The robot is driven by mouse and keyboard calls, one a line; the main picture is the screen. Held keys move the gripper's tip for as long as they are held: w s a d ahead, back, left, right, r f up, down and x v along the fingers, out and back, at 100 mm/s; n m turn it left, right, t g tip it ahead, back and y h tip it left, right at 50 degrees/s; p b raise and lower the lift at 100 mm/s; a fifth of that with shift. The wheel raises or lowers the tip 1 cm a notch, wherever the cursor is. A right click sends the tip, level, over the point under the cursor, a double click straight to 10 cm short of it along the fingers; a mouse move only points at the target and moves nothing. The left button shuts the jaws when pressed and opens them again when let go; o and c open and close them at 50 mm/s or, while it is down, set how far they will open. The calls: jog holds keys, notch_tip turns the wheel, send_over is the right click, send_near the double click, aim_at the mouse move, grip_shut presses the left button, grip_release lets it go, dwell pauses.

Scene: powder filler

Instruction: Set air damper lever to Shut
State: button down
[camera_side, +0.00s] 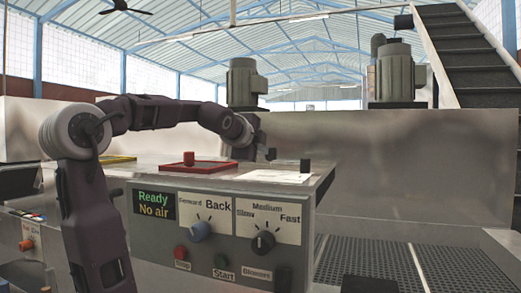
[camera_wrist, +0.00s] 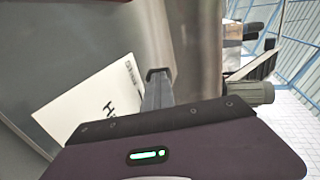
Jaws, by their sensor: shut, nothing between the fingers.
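A white label plate (camera_side: 272,177) lies on top of the control box, and a small upright black block (camera_side: 305,165), which looks like the damper lever's handle, stands at its right end. My gripper (camera_side: 270,154) is above the plate, to the left of the black block and apart from it in the picture. In the wrist view my gripper (camera_wrist: 157,75) is shut and empty. The white plate (camera_wrist: 85,105) shows there too, with part of its lettering cut off by my wrist. The lever is not clearly visible in the wrist view, so its setting cannot be read.
A red button (camera_side: 189,158) on a red-framed plate stands left of my gripper. A metal wall (camera_side: 420,165) rises behind.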

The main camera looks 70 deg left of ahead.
jog(key=s+a+f+v, duration=0.1)
jog(key=s+v, duration=0.1)
jog(key=v, duration=1.1)
jog(key=shift+s+r, duration=0.15)
jog(key=shift+a, duration=0.1)
jog(key=s+d+f+n+g+h, duration=0.1)
jog(key=s+d+f+n+h, duration=0.1)
jog(key=d+f, duration=0.6)
jog(key=s+d+f+n+g+h, duration=0.2)
jog(key=d+f+n+h, duration=0.2)
jog(key=d+f, duration=0.5)
jog(key=s+d+f+n+g+h, duration=0.2)
jog(key=s+d+f+n+h, duration=0.1)
jog(key=d+f, duration=0.5)
notch_tip(320, 180, down, 3)
jog(key=shift+d+f+h, duration=0.1)
jog(key=shift+d+h, duration=0.25)
jog(key=shift+h, duration=0.25)
